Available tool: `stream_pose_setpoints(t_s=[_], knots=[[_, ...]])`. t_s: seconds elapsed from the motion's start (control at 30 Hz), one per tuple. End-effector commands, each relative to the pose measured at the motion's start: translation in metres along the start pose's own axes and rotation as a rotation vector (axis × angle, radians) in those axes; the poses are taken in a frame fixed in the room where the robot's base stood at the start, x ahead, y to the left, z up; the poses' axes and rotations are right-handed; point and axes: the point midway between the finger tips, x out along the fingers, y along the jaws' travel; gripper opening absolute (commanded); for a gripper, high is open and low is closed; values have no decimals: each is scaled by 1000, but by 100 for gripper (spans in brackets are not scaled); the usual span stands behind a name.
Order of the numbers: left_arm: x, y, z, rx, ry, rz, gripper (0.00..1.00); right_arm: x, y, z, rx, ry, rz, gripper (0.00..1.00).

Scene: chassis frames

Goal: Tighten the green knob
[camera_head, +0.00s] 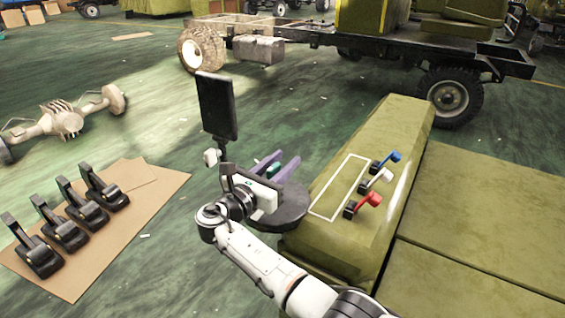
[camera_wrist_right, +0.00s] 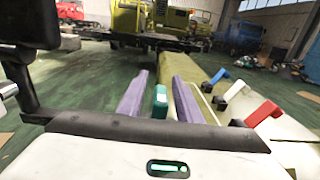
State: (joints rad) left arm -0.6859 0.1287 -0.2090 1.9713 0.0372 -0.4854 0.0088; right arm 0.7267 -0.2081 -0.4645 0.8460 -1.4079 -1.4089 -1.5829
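The green knob (camera_head: 273,170) is a small teal-green upright piece seen just beyond my right wrist in the head view. It also shows in the right wrist view (camera_wrist_right: 160,101), in the middle between two purple fingers. My right gripper (camera_head: 289,163) is open, with one finger on each side of the knob and a visible gap on both sides in the wrist view (camera_wrist_right: 161,76). I cannot tell whether the fingertips reach past the knob in depth. The knob's base is hidden. My left gripper is not in view.
A dark round disc (camera_head: 287,215) lies below my right gripper. A long olive box (camera_head: 357,220) carries blue (camera_head: 387,160), white (camera_head: 376,180) and red (camera_head: 363,203) levers. Black pedals (camera_head: 84,208) stand on cardboard (camera_head: 140,222) at left. A truck chassis (camera_head: 330,38) stands behind.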

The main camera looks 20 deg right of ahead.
Motion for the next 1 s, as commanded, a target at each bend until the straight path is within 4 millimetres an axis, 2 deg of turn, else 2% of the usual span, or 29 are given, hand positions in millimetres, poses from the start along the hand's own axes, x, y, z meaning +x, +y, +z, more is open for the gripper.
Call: stream_pose_setpoints(t_s=[0.23, 0.33, 0.73, 0.9, 1.0], knots=[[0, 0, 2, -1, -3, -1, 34, -1, 0, 0, 0, -1, 1, 31], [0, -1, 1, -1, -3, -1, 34, -8, 0, 0, 0, 0, 2, 31], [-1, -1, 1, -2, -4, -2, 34, -81, 1, 0, 1, 2, 3, 31], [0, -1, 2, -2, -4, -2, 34, -99, 0, 0, 0, 0, 1, 31], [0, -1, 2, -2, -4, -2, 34, -103, 0, 0, 1, 0, 1, 31]])
